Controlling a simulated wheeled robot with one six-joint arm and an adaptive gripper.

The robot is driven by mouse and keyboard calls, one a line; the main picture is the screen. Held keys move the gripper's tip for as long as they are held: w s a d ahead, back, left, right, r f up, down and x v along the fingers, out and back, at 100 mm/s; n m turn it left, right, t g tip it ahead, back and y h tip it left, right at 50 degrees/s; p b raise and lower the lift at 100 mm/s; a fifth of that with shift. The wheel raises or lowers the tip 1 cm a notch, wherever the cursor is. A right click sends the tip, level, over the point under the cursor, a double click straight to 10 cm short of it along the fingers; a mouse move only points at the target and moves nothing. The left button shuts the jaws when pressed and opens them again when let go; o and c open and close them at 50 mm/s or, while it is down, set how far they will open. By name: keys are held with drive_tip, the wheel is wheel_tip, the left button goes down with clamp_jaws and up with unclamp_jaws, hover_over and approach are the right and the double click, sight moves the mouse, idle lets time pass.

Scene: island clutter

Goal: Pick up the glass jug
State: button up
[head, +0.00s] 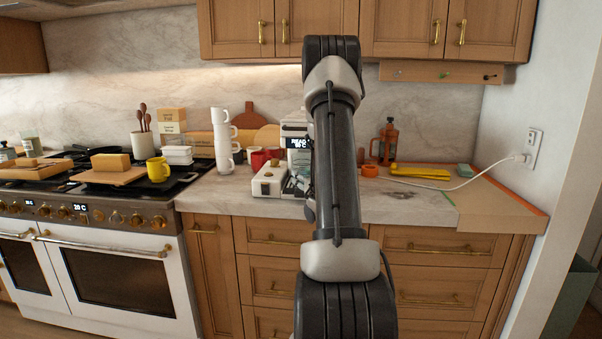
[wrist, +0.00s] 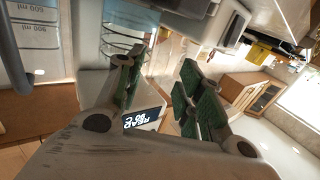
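A clear vessel with printed ml marks (wrist: 38,42), which looks like the glass jug, fills the upper left of the wrist view, cut off by the frame. It lies left of my gripper (wrist: 163,66), not between the fingers. The gripper is open, its green-padded fingers apart, with no object clearly held. A second clear cylinder with bluish rings (wrist: 122,32) shows just beyond the left finger. In the head view my arm hides the gripper and most of the counter behind it, and the jug cannot be made out clearly.
A machine with a lit display (head: 299,143) stands partly behind my arm; its display (wrist: 142,118) shows between the fingers. A white toaster (head: 268,180), stacked white cups (head: 222,140) and a yellow mug (head: 158,169) stand left.

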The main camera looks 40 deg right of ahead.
drive_tip(key=shift+x, duration=0.8)
drive_tip(key=shift+d, duration=0.1)
clamp_jaws()
drive_tip(key=shift+r, duration=0.15)
